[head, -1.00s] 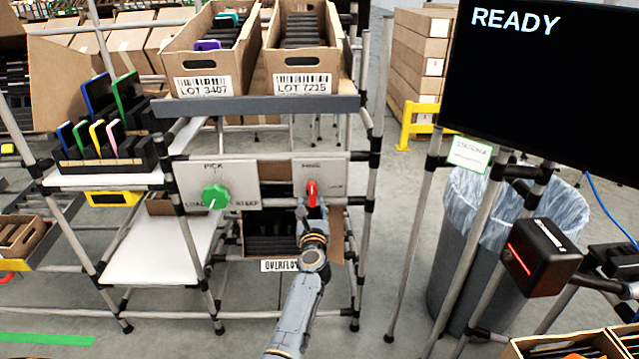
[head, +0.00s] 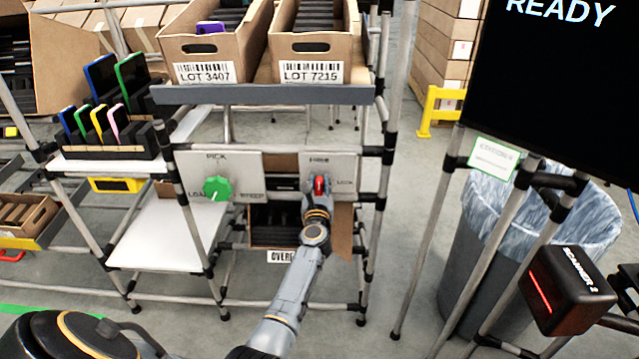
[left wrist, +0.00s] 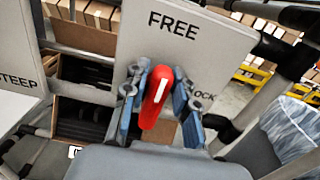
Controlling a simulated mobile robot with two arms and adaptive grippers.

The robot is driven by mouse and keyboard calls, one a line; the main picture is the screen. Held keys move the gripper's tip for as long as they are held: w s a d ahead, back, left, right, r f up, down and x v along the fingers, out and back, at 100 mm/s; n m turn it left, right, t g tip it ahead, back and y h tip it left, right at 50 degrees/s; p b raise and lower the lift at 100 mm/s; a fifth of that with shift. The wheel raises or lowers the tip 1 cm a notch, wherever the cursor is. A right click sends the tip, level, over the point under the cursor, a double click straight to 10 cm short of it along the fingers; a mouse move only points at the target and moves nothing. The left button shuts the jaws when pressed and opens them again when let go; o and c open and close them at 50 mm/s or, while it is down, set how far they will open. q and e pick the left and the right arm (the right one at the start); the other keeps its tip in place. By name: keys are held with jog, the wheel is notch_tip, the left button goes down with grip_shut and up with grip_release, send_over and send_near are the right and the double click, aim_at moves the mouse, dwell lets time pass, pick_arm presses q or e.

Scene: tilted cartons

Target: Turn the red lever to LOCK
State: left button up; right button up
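The red lever (head: 320,184) is on a white panel (head: 345,170) under the LOT 7215 carton. In the left wrist view the lever (left wrist: 156,97) stands near upright, its white stripe pointing up toward the word FREE; the word LOCK is to its right, partly covered. My left gripper (head: 318,200) is at the lever in the head view. In the left wrist view my left gripper (left wrist: 158,103) is open, with one blue-padded finger on each side of the lever and a small gap visible. The lever's base is hidden. My right gripper is not in view.
A second panel (head: 240,165) with a green knob (head: 216,188) is to the left. A grey shelf edge (head: 262,94) with two cartons is above. Dark items sit in a box below the panels. A scanner (head: 568,290) and a lined bin (head: 500,270) stand to the right.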

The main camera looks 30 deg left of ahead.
pick_arm(q)
jog(key=c, duration=0.3)
grip_shut()
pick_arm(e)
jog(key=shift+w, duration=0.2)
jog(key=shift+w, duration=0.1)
pick_arm(q)
jog(key=shift+m, duration=0.3)
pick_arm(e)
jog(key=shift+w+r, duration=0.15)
pick_arm(q)
jog(key=shift+w+d+f+m+p, duration=0.25)
jog(key=shift+d+f+m+p, duration=0.2)
jog(key=shift+m, duration=2.4)
jog(key=shift+w+d+f+m+p, duration=0.2)
jog(key=shift+d+f+m+p, duration=0.3)
jog(key=shift+m, duration=2.4)
jog(key=shift+w+d+f+m+p, duration=0.25)
jog(key=shift+m+p, duration=0.35)
jog(key=shift+m, duration=2.25)
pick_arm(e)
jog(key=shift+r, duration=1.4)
pick_arm(q)
jog(key=shift+f, duration=0.1)
